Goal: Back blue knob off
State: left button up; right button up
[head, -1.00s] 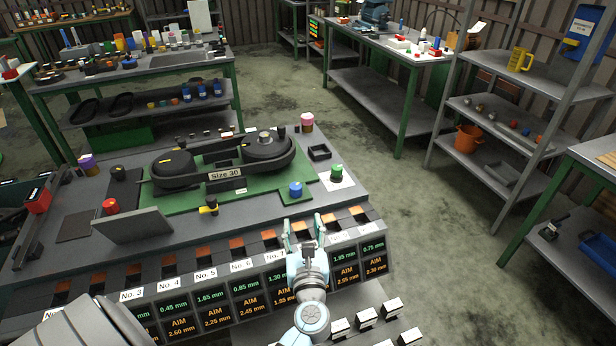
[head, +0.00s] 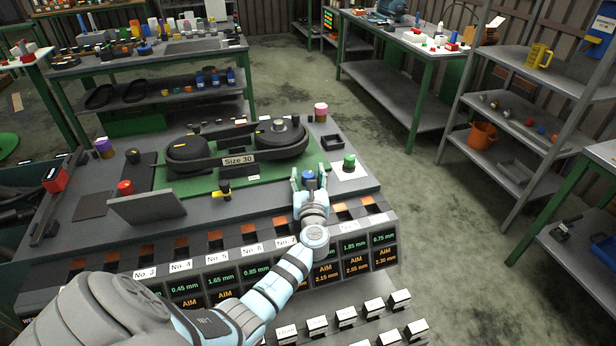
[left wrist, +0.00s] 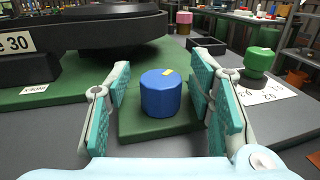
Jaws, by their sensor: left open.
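The blue knob (head: 309,178) stands upright on the green base (head: 282,190) at the right front of the black "Size 30" assembly (head: 237,158). In the left wrist view the blue knob (left wrist: 161,93) has a small yellow mark on top. My left gripper (head: 309,174) is open, with one teal-padded finger on each side of the knob. In the left wrist view the left gripper (left wrist: 161,105) shows gaps between both fingers and the knob. My right gripper is not in view.
A green knob (head: 349,161) stands on a white card right of the blue one. A black open tray (head: 331,142) and a pink-topped cylinder (head: 320,112) sit behind. A yellow-black part (head: 223,189) lies to the left, with a red knob (head: 125,187) farther left.

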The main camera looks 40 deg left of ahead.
pick_arm(q)
jog(key=shift+w, duration=0.1)
jog(key=shift+c, duration=0.4)
grip_shut()
jog(key=shift+f+n+g+y+b, duration=0.15)
jog(key=shift+n+g+y+b, duration=0.25)
jog(key=shift+y+b, duration=0.15)
jog(key=n+g+y+b, duration=0.1)
jog(key=n+g+b, duration=0.1)
jog(key=b, duration=0.3)
jog(key=n+g+y+b, duration=0.2)
jog(key=g+b, duration=0.2)
jog(key=b, duration=0.2)
jog(key=n+g+y+b, duration=0.1)
jog(key=n+g+b, duration=0.1)
jog(key=b, duration=0.3)
jog(key=shift+f+n+g+y, duration=0.15)
jog(key=shift+n+g+y, duration=0.15)
jog(key=shift+g, duration=0.3)
jog(key=shift+r+g+b, duration=0.2)
jog(key=shift+g+b, duration=0.1)
jog(key=shift+b, duration=0.25)
